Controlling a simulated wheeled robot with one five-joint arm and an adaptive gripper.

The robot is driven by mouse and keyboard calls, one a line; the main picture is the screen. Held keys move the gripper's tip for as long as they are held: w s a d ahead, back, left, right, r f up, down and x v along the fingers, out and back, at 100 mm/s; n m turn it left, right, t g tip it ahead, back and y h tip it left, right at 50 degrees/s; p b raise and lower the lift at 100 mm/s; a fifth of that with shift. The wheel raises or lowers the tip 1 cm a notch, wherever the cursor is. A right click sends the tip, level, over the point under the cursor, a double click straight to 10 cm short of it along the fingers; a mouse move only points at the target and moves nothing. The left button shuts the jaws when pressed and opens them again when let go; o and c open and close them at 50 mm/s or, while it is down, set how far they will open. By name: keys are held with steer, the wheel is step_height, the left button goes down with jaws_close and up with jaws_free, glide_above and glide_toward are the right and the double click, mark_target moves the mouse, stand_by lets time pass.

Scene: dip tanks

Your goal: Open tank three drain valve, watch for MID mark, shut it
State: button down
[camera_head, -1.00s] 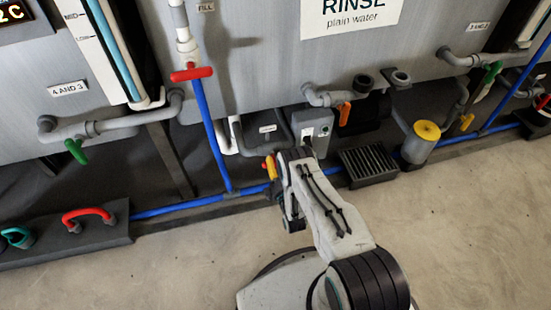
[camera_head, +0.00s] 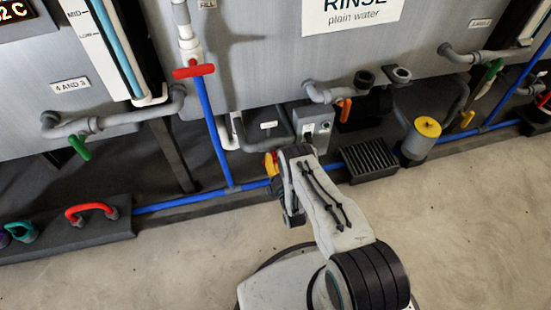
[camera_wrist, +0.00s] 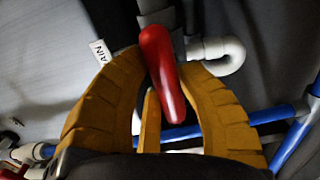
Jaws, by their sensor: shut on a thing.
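In the wrist view, the yellow fingers of my gripper (camera_wrist: 160,115) are closed around a red valve handle (camera_wrist: 163,72). A partly hidden label (camera_wrist: 100,52) beside it reads "AIN". In the head view, my gripper (camera_head: 271,168) is low below the RINSE tank (camera_head: 260,62), with a little red showing at its fingers; my arm hides most of the handle. A level gauge (camera_head: 122,48) with MID and LOW marks stands at the upper left, its top cut off. A blue column runs past both marks; I cannot make out its top.
A red T-handle (camera_head: 193,71) sits on the fill pipe. Other valves have green (camera_head: 79,146) and orange (camera_head: 345,108) handles. A grey box (camera_head: 313,125), a dark grate (camera_head: 369,160) and a yellow-topped canister (camera_head: 423,140) stand nearby. The floor in front is clear.

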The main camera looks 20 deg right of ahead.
mark_target(275, 157)
steer(key=c, duration=0.8)
jaws_free()
steer(key=shift+c, duration=0.2)
steer(key=shift+r, duration=0.1)
steer(key=o, duration=0.3)
steer(key=r, duration=0.9)
steer(key=shift+w, duration=0.25)
steer(key=shift+s+r, duration=0.1)
steer(key=shift+r, duration=0.5)
steer(key=c, duration=0.3)
steer(key=shift+s+f, duration=0.1)
steer(key=shift+f, duration=0.1)
